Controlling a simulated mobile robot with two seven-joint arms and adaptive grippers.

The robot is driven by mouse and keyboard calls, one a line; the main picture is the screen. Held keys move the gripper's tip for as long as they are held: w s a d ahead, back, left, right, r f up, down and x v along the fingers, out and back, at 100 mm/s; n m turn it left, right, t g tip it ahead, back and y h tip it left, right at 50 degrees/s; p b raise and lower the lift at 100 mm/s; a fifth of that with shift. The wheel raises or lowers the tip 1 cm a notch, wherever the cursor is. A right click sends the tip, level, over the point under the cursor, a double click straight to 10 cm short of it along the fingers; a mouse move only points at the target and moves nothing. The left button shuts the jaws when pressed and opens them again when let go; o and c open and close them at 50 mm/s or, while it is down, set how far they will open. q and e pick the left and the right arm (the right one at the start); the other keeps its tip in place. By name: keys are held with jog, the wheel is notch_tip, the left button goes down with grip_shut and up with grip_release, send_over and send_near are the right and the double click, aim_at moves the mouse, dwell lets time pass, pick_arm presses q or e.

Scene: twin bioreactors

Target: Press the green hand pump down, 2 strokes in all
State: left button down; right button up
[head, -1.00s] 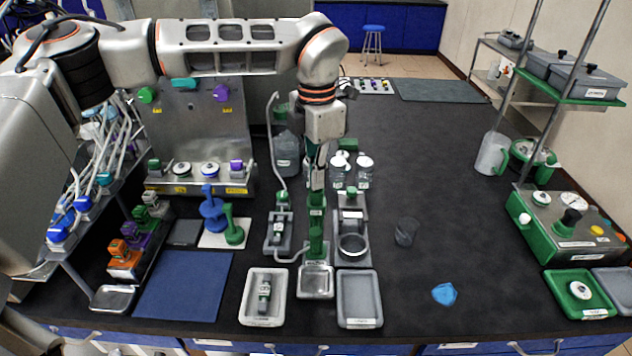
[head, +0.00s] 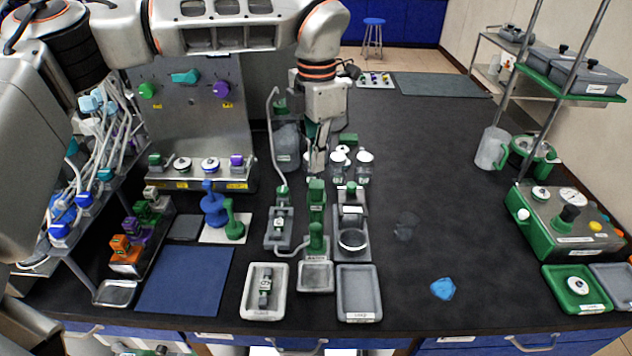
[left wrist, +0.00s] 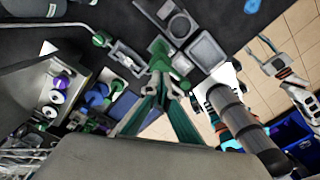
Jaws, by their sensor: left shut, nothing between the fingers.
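The green hand pump (head: 316,188) stands near the middle of the bench, with a green lower body (head: 316,238) in front and a small metal tray at its foot. My left gripper (head: 317,168) points down just above the pump's top, shut and empty, with a small gap seeming to show between them. In the left wrist view, green pump parts (left wrist: 162,52) lie beyond the fingertips (left wrist: 164,72). The fingers partly hide the pump there.
A grey clamp fixture (head: 279,228) with a tube stands left of the pump. A ring holder (head: 352,242) stands close on its right. A white tray (head: 248,306) and a grey tray (head: 358,298) lie in front.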

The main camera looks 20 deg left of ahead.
pick_arm(q)
notch_tip(320, 180, up, 4)
jog(key=shift+r, duration=0.2)
jog(key=shift+s+f, duration=0.1)
jog(key=shift+s, duration=0.05)
dwell(0.5)
